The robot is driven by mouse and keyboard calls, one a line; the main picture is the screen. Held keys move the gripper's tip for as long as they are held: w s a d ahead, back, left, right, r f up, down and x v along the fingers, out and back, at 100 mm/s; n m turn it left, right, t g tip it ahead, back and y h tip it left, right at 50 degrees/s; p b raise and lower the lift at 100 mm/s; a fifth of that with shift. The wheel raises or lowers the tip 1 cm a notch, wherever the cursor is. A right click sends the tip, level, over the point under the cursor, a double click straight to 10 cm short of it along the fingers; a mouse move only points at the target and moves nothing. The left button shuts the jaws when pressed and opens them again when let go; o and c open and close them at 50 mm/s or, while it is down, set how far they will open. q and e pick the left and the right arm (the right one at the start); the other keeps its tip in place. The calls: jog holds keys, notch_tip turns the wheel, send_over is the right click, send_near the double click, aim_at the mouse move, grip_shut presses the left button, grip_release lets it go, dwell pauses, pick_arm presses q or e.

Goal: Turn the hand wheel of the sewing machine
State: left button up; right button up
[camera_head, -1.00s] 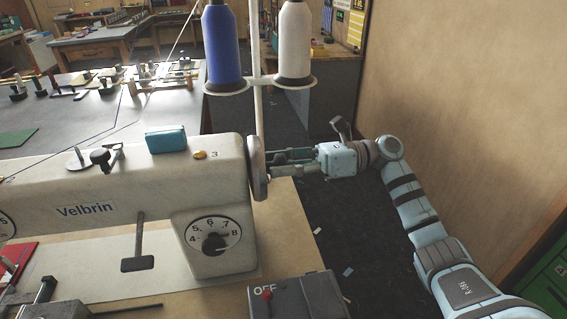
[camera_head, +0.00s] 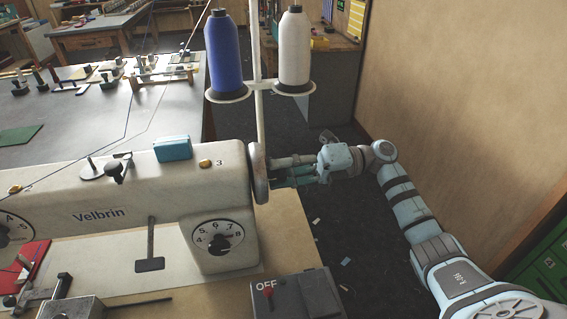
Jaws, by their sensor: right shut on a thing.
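The cream sewing machine (camera_head: 120,200), marked Velbrin, stands on a light wooden table top. Its pale hand wheel (camera_head: 258,173) is on the right end of the machine, seen nearly edge-on. My right gripper (camera_head: 273,172) reaches in from the right, level with the wheel. Its fingers are shut on the hand wheel at its outer face. The exact contact is small and partly hidden, and no turn mark on the wheel can be made out. My left gripper is not in view.
A blue thread cone (camera_head: 222,55) and a white one (camera_head: 295,50) stand on a stand behind the wheel. A dark switch box (camera_head: 300,296) marked OFF sits in front. A plain wall (camera_head: 460,110) stands right of my arm.

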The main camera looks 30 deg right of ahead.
jog(key=m+p, duration=0.3)
jog(key=m, duration=0.1)
jog(key=shift+r+m, duration=0.1)
jog(key=shift+m, duration=0.2)
jog(key=m+p, duration=0.2)
jog(key=m, duration=0.1)
jog(key=shift+s+m, duration=0.1)
jog(key=shift+m, duration=0.2)
jog(key=m+p, duration=0.2)
jog(key=m, duration=0.2)
jog(key=shift+p, duration=0.4)
jog(key=shift+m+p, duration=0.65)
jog(key=shift+m, duration=0.95)
jog(key=o, duration=1)
jog(key=shift+o, duration=0.9)
jog(key=shift+w+a, duration=0.15)
jog(key=shift+w, duration=0.05)
